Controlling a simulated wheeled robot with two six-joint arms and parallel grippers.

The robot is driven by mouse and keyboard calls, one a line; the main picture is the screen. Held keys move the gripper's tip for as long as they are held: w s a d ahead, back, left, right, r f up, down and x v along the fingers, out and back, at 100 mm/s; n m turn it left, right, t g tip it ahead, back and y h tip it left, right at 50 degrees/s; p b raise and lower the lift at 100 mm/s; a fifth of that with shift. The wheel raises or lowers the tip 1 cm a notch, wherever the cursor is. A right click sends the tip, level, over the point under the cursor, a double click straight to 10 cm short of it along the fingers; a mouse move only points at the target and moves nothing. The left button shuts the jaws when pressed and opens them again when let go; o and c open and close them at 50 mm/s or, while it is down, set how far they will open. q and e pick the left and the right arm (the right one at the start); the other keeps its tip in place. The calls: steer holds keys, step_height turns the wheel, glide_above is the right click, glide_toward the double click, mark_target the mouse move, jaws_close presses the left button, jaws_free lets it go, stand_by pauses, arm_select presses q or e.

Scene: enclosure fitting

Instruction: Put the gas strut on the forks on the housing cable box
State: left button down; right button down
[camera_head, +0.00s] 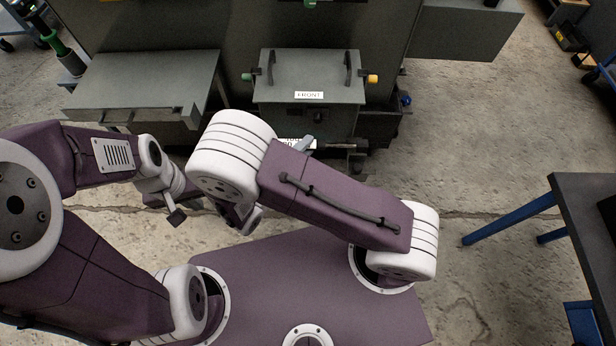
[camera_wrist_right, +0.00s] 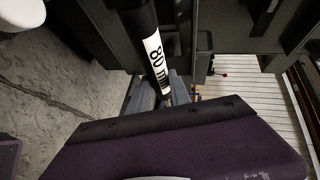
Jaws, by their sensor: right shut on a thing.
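The gas strut (camera_wrist_right: 137,22) is a black cylinder with a white label marked 80; in the right wrist view it runs from the top edge down to the grey fingers. My right gripper (camera_wrist_right: 163,98) is shut on it. In the head view the strut (camera_head: 340,147) lies roughly level just below the front of the grey housing cable box (camera_head: 310,82), partly hidden by my right forearm. The box is closed, with a FRONT label and two dark handles. I cannot make out the forks clearly. My left gripper (camera_head: 166,208) looks open and empty, left of my right elbow.
A grey side table (camera_head: 145,80) stands left of the box. A green-handled tool (camera_head: 62,50) is at the upper left. A dark table with blue legs (camera_head: 585,195) stands at the right. The concrete floor between the box and that table is clear.

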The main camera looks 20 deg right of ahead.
step_height(320, 180, down, 10)
steer(key=b, duration=0.5)
steer(key=c, duration=1.2)
jaws_free()
